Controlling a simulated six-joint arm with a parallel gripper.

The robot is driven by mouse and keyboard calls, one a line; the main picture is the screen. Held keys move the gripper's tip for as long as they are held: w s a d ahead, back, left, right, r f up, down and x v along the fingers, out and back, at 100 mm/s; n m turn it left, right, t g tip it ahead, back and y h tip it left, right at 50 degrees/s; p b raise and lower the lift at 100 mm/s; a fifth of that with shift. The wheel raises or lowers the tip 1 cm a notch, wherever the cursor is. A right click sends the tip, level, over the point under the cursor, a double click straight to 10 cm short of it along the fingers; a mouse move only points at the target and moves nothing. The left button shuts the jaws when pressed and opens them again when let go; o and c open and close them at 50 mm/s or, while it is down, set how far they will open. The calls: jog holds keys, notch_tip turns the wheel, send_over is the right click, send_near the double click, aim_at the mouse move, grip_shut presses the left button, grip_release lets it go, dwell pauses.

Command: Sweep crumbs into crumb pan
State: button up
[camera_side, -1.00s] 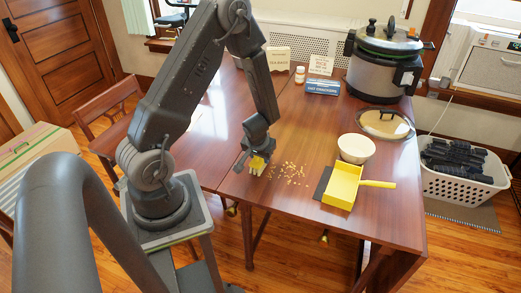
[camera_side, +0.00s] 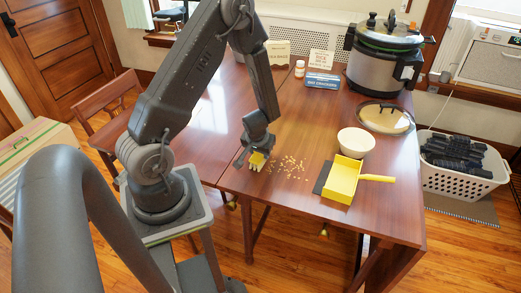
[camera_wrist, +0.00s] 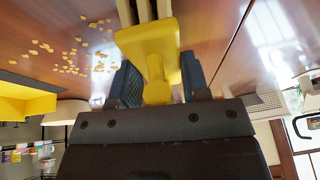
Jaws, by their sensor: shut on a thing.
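My gripper (camera_side: 255,148) is shut on a yellow brush (camera_side: 257,158) with pale bristles, low over the table at the left of the crumbs. The wrist view shows the brush (camera_wrist: 150,45) between my two jaws. Several pale crumbs (camera_side: 290,168) lie scattered on the table to the right of the brush; they also show in the wrist view (camera_wrist: 70,55). The yellow crumb pan (camera_side: 341,184) with its handle pointing right sits beyond the crumbs. It is partly cut off in the wrist view (camera_wrist: 25,100). I cannot tell whether the bristles touch the table.
A dark flat piece (camera_side: 322,178) lies at the pan's left edge. A white bowl (camera_side: 356,142) stands just behind the pan. A glass lid (camera_side: 384,118) and large cooker (camera_side: 382,62) stand farther back.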

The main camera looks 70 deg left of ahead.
jog(key=shift+w, duration=0.1)
jog(key=shift+w+d, duration=1.35)
jog(key=shift+d, duration=0.25)
jog(key=shift+w+d, duration=1.4)
jog(key=shift+d, duration=0.15)
jog(key=shift+w+d, duration=1.35)
jog(key=shift+d, duration=0.25)
jog(key=shift+w+d+f, duration=0.2)
jog(key=shift+w+d, duration=0.75)
jog(key=shift+d, duration=0.2)
jog(key=shift+w+d+r, duration=0.1)
jog(key=shift+w+d, duration=0.9)
jog(key=shift+d, duration=0.3)
jog(key=r, duration=0.1)
jog(key=a+r, duration=0.1)
jog(key=r, duration=0.1)
jog(key=s+r, duration=0.1)
jog(key=r, duration=0.1)
jog(key=shift+s+a, duration=0.1)
jog(key=shift+a, duration=0.2)
